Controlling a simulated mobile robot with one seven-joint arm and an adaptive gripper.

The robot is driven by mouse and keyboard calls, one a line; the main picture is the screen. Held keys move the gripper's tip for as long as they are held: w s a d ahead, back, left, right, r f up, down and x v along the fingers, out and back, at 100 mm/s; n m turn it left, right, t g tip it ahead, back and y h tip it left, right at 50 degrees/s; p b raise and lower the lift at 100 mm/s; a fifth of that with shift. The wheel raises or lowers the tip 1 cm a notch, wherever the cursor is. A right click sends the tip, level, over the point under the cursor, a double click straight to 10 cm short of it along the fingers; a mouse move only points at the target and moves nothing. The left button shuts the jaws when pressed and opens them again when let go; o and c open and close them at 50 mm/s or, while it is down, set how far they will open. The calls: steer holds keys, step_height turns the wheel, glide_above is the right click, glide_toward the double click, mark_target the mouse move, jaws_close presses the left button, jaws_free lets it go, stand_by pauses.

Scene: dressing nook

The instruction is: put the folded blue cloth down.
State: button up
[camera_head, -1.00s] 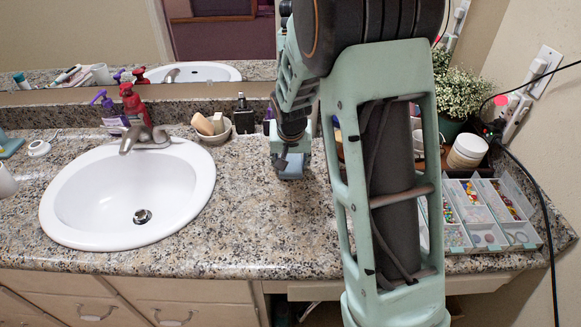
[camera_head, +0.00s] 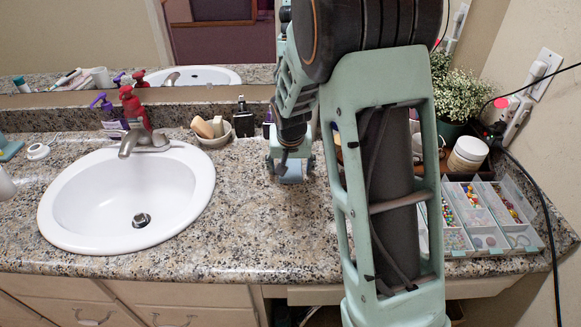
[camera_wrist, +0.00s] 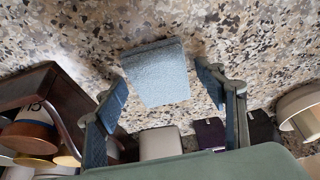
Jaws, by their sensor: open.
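The folded blue cloth (camera_head: 291,174) rests on the speckled granite counter (camera_head: 250,215), right of the sink. In the wrist view the cloth (camera_wrist: 156,72) is a pale blue folded block. My gripper (camera_head: 290,163) is at the cloth, low over the counter. In the wrist view my gripper (camera_wrist: 162,88) is open, with one blue-padded finger on each side of the cloth and a gap on both sides. My arm hides part of the counter behind and to the right.
A white sink (camera_head: 70,205) lies to the left. A soap bowl (camera_head: 213,138) and dark bottles (camera_head: 243,122) stand behind. A clear bead organizer (camera_head: 483,215), a white jar (camera_head: 467,154) and a potted plant (camera_head: 457,95) are at right. The front counter is clear.

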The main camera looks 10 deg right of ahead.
steer(key=shift+r+p, duration=0.3)
steer(key=shift+r, duration=0.35)
steer(key=p+v, duration=0.1)
steer(key=v, duration=1)
steer(key=shift+s+p, duration=0.2)
steer(key=shift+p, duration=0.1)
steer(key=shift+a+r, duration=0.1)
